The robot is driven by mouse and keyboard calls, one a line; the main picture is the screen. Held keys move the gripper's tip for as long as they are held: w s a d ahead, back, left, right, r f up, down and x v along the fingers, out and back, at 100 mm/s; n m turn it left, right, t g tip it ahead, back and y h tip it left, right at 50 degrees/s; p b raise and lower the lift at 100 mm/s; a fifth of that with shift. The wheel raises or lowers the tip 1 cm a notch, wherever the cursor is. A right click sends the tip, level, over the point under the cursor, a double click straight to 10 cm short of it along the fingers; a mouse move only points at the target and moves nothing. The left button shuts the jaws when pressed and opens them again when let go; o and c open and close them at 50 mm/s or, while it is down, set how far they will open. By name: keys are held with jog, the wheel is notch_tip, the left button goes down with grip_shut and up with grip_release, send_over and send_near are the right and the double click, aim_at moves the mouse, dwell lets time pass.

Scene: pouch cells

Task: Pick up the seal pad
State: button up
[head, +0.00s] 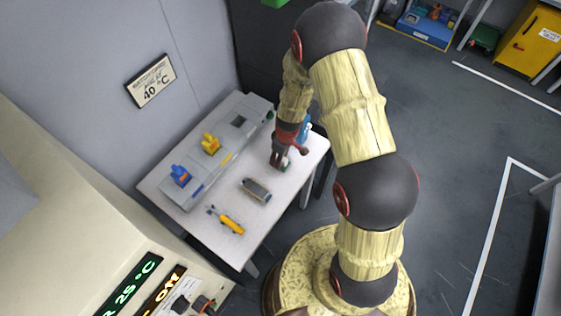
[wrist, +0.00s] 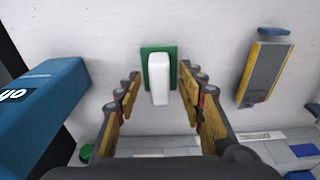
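The seal pad, a green base with a white upright grip, stands on the white table and shows in the wrist view (wrist: 158,78). In the head view only a small part of it shows (head: 284,163) beside my fingers. My gripper (wrist: 161,84) is open, with one finger on each side of the white grip and a gap visible on both sides. In the head view my gripper (head: 277,160) points down near the table's right side. Whether the fingertips are level with the grip is hard to tell.
A blue container (wrist: 45,105) stands close left of my gripper in the wrist view. A grey cell with yellow edges (wrist: 265,72) lies to the right. The table (head: 255,242) also holds a yellow tool (head: 230,222) and a grey machine with blue (head: 180,175) and yellow (head: 210,144) parts.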

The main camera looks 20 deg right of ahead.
grip_shut()
dwell(0.5)
